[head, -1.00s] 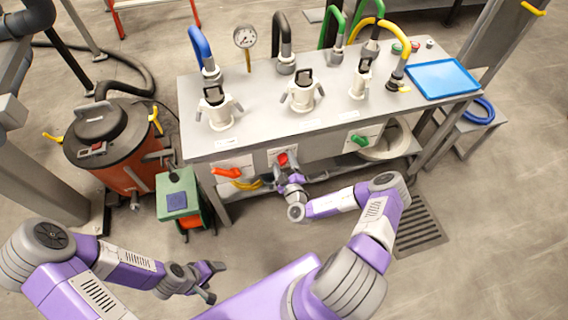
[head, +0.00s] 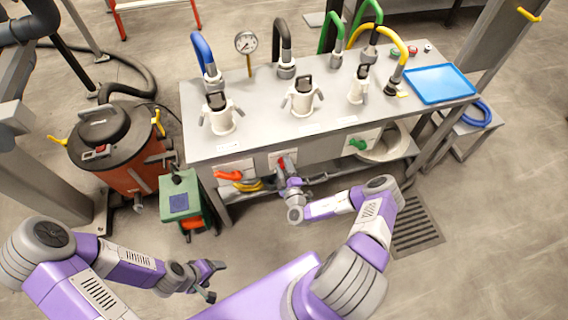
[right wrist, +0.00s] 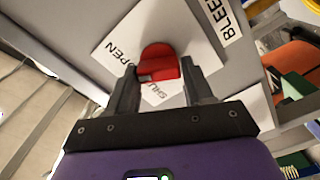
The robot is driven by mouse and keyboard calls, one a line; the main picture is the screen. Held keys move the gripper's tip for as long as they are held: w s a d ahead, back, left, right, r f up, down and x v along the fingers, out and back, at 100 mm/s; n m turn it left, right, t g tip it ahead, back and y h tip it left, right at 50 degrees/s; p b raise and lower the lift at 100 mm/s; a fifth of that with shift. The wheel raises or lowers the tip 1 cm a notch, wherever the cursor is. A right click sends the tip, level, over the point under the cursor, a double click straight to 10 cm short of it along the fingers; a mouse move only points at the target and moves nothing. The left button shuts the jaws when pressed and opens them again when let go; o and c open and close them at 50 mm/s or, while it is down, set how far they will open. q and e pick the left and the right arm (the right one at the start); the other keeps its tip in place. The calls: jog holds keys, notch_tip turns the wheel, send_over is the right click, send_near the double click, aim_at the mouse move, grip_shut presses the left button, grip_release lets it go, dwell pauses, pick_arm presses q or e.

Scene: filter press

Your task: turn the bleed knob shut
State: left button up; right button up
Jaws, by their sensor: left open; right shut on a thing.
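The red bleed knob (head: 281,162) is on the front panel of the bench, on a white label. In the right wrist view the knob (right wrist: 160,60) stands between the two dark fingers of my right gripper (right wrist: 161,70), which is shut on it. The label's words OPEN and SHUT and the word BLEED (right wrist: 229,18) are readable there; part of SHUT is hidden by the knob and fingers. In the head view my right gripper (head: 283,177) reaches up to the panel from below. My left gripper (head: 213,279) is open and empty, low above the floor, away from the bench.
An orange-red handle (head: 229,175) and a green handle (head: 357,144) sit on the same panel, either side of the knob. A green-topped cart (head: 180,203) and an orange drum (head: 125,170) stand left of the bench. A blue tray (head: 440,83) lies on top.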

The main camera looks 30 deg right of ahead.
jog(key=n+p, duration=0.2)
jog(key=shift+r+n, duration=0.1)
jog(key=shift+n, duration=0.3)
jog(key=n+p, duration=0.3)
jog(key=n, duration=0.1)
jog(key=shift+f, duration=0.2)
jog(key=n+p, duration=0.1)
jog(key=n, duration=0.3)
jog(key=shift+f+p, duration=0.1)
jog(key=shift+p, duration=0.3)
jog(key=shift+d+f+n+p, duration=0.15)
jog(key=shift+n+p, duration=0.6)
jog(key=shift+n, duration=1.15)
jog(key=o, duration=1)
jog(key=shift+c, duration=0.2)
jog(key=shift+s, duration=0.1)
